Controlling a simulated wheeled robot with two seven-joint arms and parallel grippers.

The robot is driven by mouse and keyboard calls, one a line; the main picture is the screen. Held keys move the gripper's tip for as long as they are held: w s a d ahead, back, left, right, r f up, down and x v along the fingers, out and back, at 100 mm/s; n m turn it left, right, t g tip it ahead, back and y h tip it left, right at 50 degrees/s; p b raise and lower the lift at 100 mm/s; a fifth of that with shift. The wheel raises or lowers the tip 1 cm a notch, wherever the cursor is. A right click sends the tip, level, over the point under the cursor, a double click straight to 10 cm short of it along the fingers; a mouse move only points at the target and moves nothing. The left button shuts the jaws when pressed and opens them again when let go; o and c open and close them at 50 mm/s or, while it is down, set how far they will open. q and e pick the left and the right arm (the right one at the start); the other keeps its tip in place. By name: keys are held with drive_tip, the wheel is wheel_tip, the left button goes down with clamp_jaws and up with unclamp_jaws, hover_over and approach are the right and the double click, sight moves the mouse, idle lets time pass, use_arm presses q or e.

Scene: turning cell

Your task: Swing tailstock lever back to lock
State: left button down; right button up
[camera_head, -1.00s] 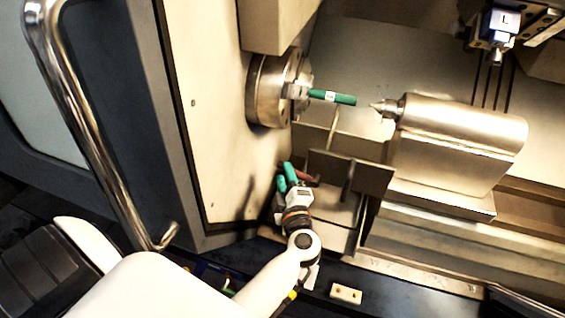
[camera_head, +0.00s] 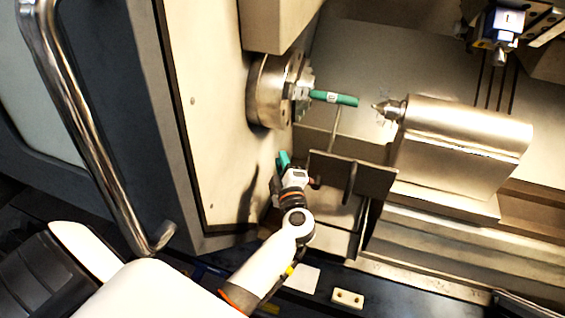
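The tailstock (camera_head: 455,140) is a pale metal block on the right, with its pointed centre (camera_head: 390,109) facing left. A green bar (camera_head: 335,98) sticks out of the chuck (camera_head: 272,90) toward the centre, with a gap between them. I cannot pick out the tailstock lever for certain. A dark upright bar (camera_head: 349,183) stands by a dark plate, below and left of the tailstock. My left gripper (camera_head: 284,162) is below the chuck, left of that plate. Green shows at its fingertips; its opening is unclear. My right gripper is not in view.
The dark plate (camera_head: 375,178) stands close to the right of my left gripper. The pale panel (camera_head: 215,130) lies close to its left. A thin rod (camera_head: 337,128) rises below the green bar. A tool holder (camera_head: 500,25) hangs at the top right.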

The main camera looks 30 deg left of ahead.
use_arm(q)
drive_tip(key=d+r+m+t+p, duration=0.3)
drive_tip(key=r+m+p, duration=0.1)
drive_tip(key=m, duration=0.3)
drive_tip(key=shift+w+d+r+t+y+p, duration=0.3)
drive_tip(key=shift+w+r+y+p, duration=0.15)
drive_tip(key=shift+p, duration=0.1)
idle(0.4)
drive_tip(key=c, duration=1.4)
unclamp_jaws()
drive_tip(key=shift+o, duration=0.3)
drive_tip(key=shift+a, duration=0.1)
